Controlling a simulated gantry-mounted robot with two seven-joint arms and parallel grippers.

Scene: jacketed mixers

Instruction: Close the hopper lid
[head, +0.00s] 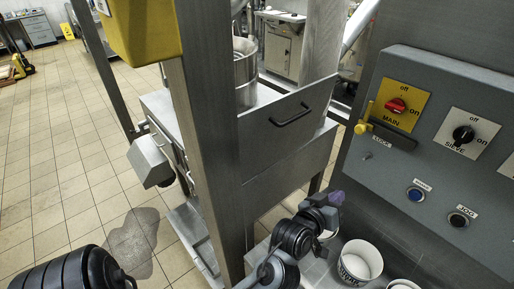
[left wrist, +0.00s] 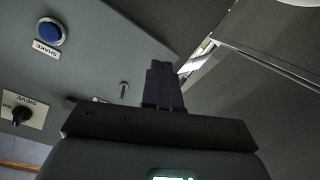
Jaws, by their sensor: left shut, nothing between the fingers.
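A flat grey metal plate with a black bar handle (head: 291,116) stands raised and tilted at the middle of the head view; it looks like the hopper lid (head: 262,130). A steel post hides part of its left side. My left gripper (head: 336,197) is below and to the right of the plate, apart from it, in front of the control panel's lower left. In the left wrist view its dark fingers (left wrist: 163,85) are together with nothing between them. My right gripper is not in view.
The control panel (head: 437,170) with switches and buttons stands at the right; its blue button (left wrist: 48,32) shows in the left wrist view. A steel post (head: 208,140) rises left of the plate. A white tub (head: 360,261) sits below the panel. A puddle (head: 135,242) lies on the tiles.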

